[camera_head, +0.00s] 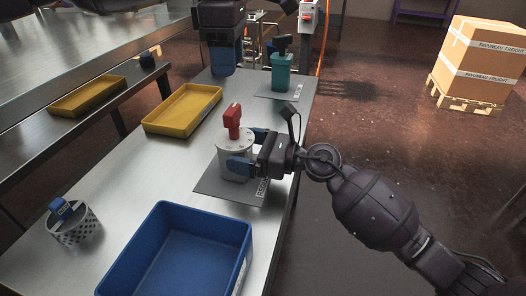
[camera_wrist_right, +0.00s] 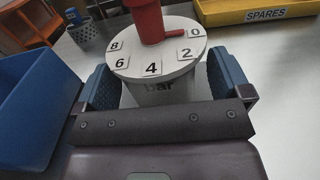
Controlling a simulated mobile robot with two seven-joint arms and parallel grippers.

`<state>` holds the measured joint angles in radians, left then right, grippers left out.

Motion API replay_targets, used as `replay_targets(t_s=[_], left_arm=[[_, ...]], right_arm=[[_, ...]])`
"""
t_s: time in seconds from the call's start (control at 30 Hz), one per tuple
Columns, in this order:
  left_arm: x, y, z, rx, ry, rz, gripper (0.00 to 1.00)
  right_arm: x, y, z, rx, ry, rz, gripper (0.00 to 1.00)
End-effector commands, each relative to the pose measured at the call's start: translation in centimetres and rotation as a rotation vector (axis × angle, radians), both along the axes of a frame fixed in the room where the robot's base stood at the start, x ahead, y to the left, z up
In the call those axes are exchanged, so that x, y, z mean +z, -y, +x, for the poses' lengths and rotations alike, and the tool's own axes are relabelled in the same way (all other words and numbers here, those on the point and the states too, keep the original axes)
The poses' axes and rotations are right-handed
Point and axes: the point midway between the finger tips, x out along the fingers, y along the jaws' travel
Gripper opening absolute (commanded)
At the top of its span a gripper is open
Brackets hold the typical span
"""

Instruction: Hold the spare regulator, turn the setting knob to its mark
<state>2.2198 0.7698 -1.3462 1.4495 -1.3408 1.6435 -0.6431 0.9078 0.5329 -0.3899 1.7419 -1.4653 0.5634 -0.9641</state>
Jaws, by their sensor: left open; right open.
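A pale grey regulator (camera_head: 235,158) with a red setting knob (camera_head: 232,122) stands upright on a grey mat. In the right wrist view the regulator (camera_wrist_right: 158,88) has a dial with 8, 6, 4, 2 and 0, and "bar" on its side. The knob's (camera_wrist_right: 148,20) pointer arm is directed right, towards the 0. My right gripper (camera_head: 243,150) is open with its blue fingers either side of the regulator's body, below the dial; contact cannot be told. My left gripper (camera_head: 224,62) is open, fingers down, above the table's far part; its fingertips overlap in view.
A teal device (camera_head: 281,72) with a dark top stands on a farther mat. A blue bin (camera_head: 245,262) is in front, a yellow tray (camera_head: 214,92) behind, marked SPARES (camera_wrist_right: 265,14) in the wrist view. A perforated cup (camera_head: 75,228) with a blue-handled item is front left.

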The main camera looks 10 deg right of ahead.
Motion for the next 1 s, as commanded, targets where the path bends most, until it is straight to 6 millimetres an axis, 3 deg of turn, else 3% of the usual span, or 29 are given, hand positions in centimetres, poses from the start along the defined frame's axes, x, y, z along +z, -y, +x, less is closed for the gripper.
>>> replay_targets(t_s=[0.2, 0.5, 1.0], left_arm=[[0.0, 0.01, 0.0, 0.0, 0.0, 0.0, 0.43], [0.0, 0.01, 0.0, 0.0, 0.0, 0.0, 0.43], [0.0, 0.0, 0.0, 0.0, 0.0, 0.0, 0.43]], right_arm=[[-0.01, -1.24, 0.47, 0.0, 0.0, 0.0, 0.96], [-0.01, -1.33, 0.53, 0.0, 0.0, -0.001, 0.96], [-0.01, -1.31, 0.53, 0.0, 0.0, -0.001, 0.19]])
